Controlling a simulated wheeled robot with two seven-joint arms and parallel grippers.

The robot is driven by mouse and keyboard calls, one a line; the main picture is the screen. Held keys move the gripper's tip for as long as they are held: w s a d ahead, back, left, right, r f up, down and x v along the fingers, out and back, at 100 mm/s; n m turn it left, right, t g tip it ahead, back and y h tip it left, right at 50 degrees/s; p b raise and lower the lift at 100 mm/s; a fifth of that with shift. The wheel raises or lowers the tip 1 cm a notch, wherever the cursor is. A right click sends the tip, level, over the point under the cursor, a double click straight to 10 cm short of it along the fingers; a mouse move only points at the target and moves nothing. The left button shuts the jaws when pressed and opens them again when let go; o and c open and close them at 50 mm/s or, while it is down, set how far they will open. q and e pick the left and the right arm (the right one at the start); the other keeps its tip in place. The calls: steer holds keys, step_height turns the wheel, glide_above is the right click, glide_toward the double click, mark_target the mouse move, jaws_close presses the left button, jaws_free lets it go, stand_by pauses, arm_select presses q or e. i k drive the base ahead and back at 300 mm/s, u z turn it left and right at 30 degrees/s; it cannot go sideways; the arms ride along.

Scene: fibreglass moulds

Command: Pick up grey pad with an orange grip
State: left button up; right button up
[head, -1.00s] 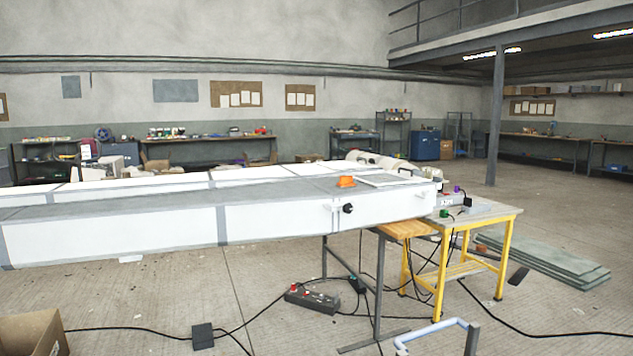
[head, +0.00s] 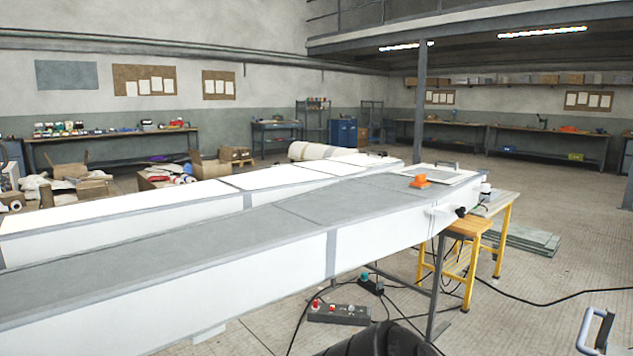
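The orange grip (head: 420,181) shows as a small orange block on top of the near long white mould, close to its right end. A thin grey edge seems to lie under it, but the pad itself is too small to tell from the grey mould top. Neither of my grippers is in view. A dark ribbed rounded shape (head: 377,341) shows at the bottom edge; I cannot tell what it is.
The near mould (head: 180,265) crosses the view from lower left. A framed panel with a handle (head: 446,174) lies beyond the grip. A yellow-legged table (head: 506,232) stands at its right end. A control box (head: 338,314) and cables lie on the floor. A blue-white handle (head: 588,325) is lower right.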

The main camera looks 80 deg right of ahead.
mark_target(421, 183)
steer(key=z, duration=2.95)
steer(key=i, duration=0.2)
steer(key=z, duration=0.55)
